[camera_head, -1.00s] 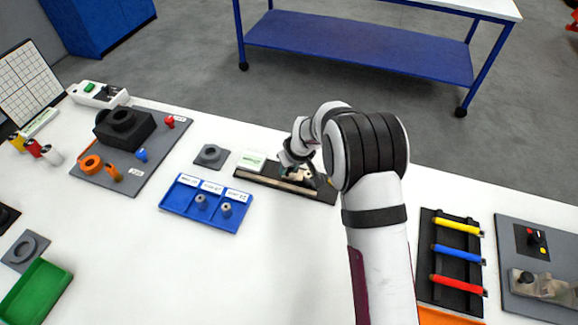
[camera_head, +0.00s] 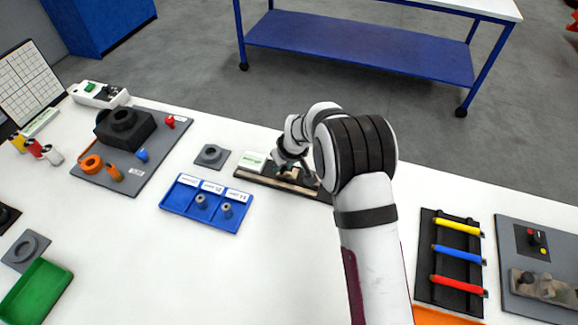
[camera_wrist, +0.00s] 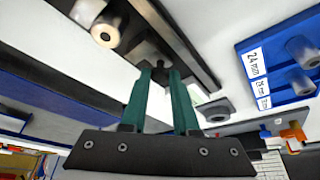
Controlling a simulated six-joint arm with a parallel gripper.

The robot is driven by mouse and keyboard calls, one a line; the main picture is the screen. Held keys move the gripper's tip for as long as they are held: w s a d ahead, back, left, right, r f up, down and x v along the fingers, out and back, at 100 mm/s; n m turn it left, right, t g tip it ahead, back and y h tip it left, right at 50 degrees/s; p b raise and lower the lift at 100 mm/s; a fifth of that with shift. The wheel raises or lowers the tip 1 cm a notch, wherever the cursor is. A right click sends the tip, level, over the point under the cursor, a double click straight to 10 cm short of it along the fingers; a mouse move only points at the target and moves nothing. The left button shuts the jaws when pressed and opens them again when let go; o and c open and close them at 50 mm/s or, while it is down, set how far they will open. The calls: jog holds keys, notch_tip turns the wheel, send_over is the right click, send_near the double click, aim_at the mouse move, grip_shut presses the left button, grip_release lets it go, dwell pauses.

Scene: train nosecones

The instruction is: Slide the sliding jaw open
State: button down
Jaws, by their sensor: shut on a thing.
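The black fixture (camera_head: 257,180) with a pale rail along its front edge lies on the white table, in the middle of the head view. My gripper (camera_head: 284,167) is low over it and hides much of it. In the wrist view my gripper (camera_wrist: 160,72) has its two green fingers close together around a small dark knob (camera_wrist: 156,62), which I take to be part of the sliding jaw. The fingers hide much of the knob. A pale cylinder with a dark hole (camera_wrist: 106,32) sits beside it on the fixture. How far the jaw stands open cannot be told.
A blue tray (camera_head: 180,205) with two grey nosecones stands in front and left of the fixture. A small grey plate (camera_head: 211,156) and a grey board (camera_head: 150,167) lie further left. A black rack (camera_head: 430,275) with coloured handles is at right. The table in front is clear.

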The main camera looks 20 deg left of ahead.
jog(key=shift+a, duration=0.55)
jog(key=c, duration=0.9)
grip_release()
jog(key=shift+r, duration=0.1)
jog(key=v, duration=1.5)
jog(key=shift+s+d+r, duration=0.1)
jog(key=shift+r, duration=0.2)
jog(key=shift+d, duration=0.1)
